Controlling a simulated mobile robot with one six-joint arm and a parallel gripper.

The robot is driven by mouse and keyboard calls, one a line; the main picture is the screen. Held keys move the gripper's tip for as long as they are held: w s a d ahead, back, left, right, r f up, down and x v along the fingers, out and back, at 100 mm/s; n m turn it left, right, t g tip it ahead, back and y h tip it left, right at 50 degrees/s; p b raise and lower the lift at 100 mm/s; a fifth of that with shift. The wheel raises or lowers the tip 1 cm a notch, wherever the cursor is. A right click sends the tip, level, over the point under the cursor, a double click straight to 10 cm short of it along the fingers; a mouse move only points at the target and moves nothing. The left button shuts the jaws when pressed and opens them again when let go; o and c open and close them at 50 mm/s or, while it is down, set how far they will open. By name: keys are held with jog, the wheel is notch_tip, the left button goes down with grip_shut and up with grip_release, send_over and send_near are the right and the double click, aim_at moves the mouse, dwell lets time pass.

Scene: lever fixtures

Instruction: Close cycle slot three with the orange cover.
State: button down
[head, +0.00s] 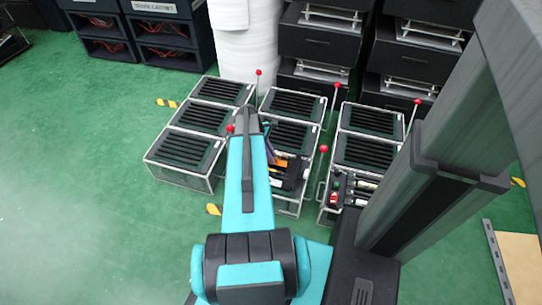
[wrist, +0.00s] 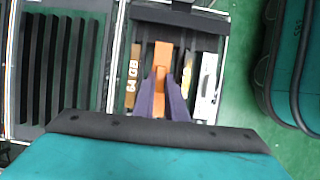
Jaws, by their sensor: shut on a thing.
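My gripper (wrist: 160,78) has purple fingers and is shut on an orange piece (wrist: 162,55), which shows between and beyond the fingertips in the wrist view. It is over an open tray (wrist: 222,60) with a pale frame. A brown-orange strip (wrist: 131,80) marked "64 GB" lies left of the fingers. A white piece (wrist: 207,80) and a yellow one (wrist: 187,68) lie to their right. In the head view my gripper (head: 270,150) is at the middle row's near open compartment, partly hidden by my arm. No slot number is readable, and I cannot tell whether the orange piece touches the tray.
Black slatted boxes (head: 186,150) stand in three rows, with red-knobbed levers (head: 323,149) beside them. The right row's near compartment (head: 350,190) is open and holds several small items. Black cabinets (head: 320,42) stand behind. Green floor (head: 90,150) is clear at left.

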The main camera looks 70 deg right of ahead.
jog(key=shift+f, duration=0.95)
jog(key=c, duration=1.7)
grip_release()
jog(key=shift+r, duration=0.1)
jog(key=p+v, duration=0.3)
jog(key=v, duration=1)
jog(key=shift+w+r, duration=0.2)
jog(key=shift+r, duration=0.05)
